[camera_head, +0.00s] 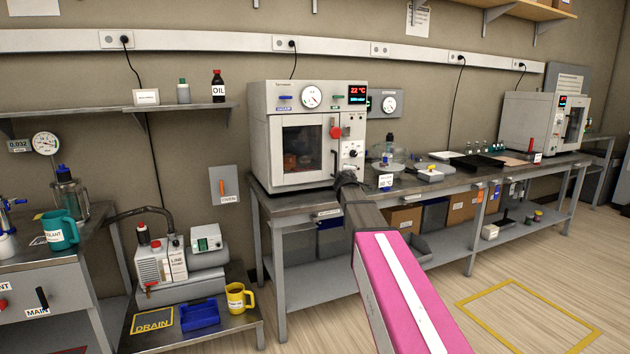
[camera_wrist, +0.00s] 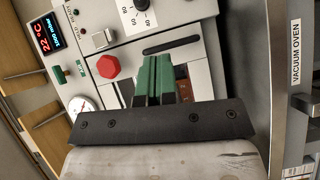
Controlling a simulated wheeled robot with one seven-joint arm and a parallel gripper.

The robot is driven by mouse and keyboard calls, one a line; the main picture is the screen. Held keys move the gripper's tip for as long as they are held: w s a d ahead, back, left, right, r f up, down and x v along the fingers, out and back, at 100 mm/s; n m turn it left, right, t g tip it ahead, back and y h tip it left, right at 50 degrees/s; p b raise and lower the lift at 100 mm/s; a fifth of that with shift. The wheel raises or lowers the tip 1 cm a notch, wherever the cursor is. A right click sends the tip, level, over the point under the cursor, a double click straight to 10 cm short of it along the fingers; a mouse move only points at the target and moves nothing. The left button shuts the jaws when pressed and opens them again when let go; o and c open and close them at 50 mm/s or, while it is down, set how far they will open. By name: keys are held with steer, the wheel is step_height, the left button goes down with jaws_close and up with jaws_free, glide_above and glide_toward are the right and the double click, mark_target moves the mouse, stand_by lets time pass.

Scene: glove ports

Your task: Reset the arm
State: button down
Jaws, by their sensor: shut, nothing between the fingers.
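My arm reaches from the bottom right of the head view toward the vacuum oven (camera_head: 258,150) on the bench. The dark end of the arm is in front of the oven's lower right corner; the fingers are not distinct there. In the wrist view my gripper (camera_wrist: 158,62) shows two green fingers side by side, shut, with nothing between them. Beyond them is the oven front, tilted in the picture, with a red knob (camera_wrist: 108,67), a dark handle slot (camera_wrist: 171,45) and a lit display (camera_wrist: 47,39). I cannot tell the gap between fingertips and oven front.
Right of the oven, the bench (camera_head: 415,186) holds a glass dish, a balance (camera_head: 430,173) and trays. A second oven (camera_head: 545,122) stands farther right. At left are a pump (camera_head: 160,263), a yellow mug (camera_head: 238,298) and a teal jug (camera_head: 60,230). The floor at right is clear.

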steer(key=s+f+m+g, duration=0.5)
steer(key=s+f, duration=0.5)
steer(key=f, duration=0.3)
steer(key=s+f+m+g, duration=0.4)
steer(key=s+f, duration=0.7)
steer(key=f, duration=0.2)
steer(key=s+a+f+m+g+y, duration=0.2)
steer(key=s+f, duration=0.4)
steer(key=s, duration=0.4)
steer(key=s+a+f+m+g+y, duration=0.2)
steer(key=s+a+f+g+y, duration=0.1)
steer(key=s, duration=0.7)
step_height(320, 180, down, 3)
steer(key=shift+s+a+f+g, duration=0.25)
steer(key=shift+a+g, duration=0.35)
steer(key=shift+g, duration=0.6)
